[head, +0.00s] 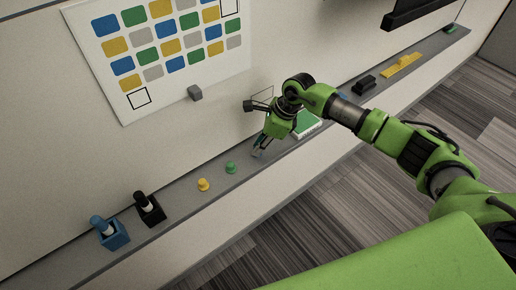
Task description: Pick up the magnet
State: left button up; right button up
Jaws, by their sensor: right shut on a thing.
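A yellow knob-shaped magnet (203,185) and a green one (230,168) stand upright, apart from each other, on the narrow grey ledge (180,205) along the wall. My right gripper (258,151) points down at the ledge, just right of the green magnet. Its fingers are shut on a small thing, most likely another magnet. The fingers mostly hide it, and I cannot make out its shape or whether it touches the ledge. My left gripper is not in view.
A blue holder (113,238) and a black holder (152,214) stand left on the ledge. A green-and-white item (308,126) lies right of the gripper. Further right are a black object (364,85) and a yellow strip (401,66). A card board (165,50) hangs above.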

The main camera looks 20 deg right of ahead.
jog(key=shift+r, duration=0.1)
jog(key=shift+r+b, duration=0.5)
jog(key=shift+b, duration=0.1)
jog(key=shift+s+d+r+b, duration=0.1)
jog(key=shift+s+r+b, duration=0.1)
jog(key=shift+r+b, duration=0.75)
jog(key=s+d+r+b, duration=0.1)
jog(key=s+r+b, duration=0.3)
jog(key=s+r, duration=0.6)
jog(key=s, duration=0.3)
jog(key=shift+s, duration=0.3)
jog(key=shift+r, duration=0.1)
grip_shut()
notch_tip(320, 180, up, 6)
jog(key=p, duration=0.2)
jog(key=shift+p, duration=0.4)
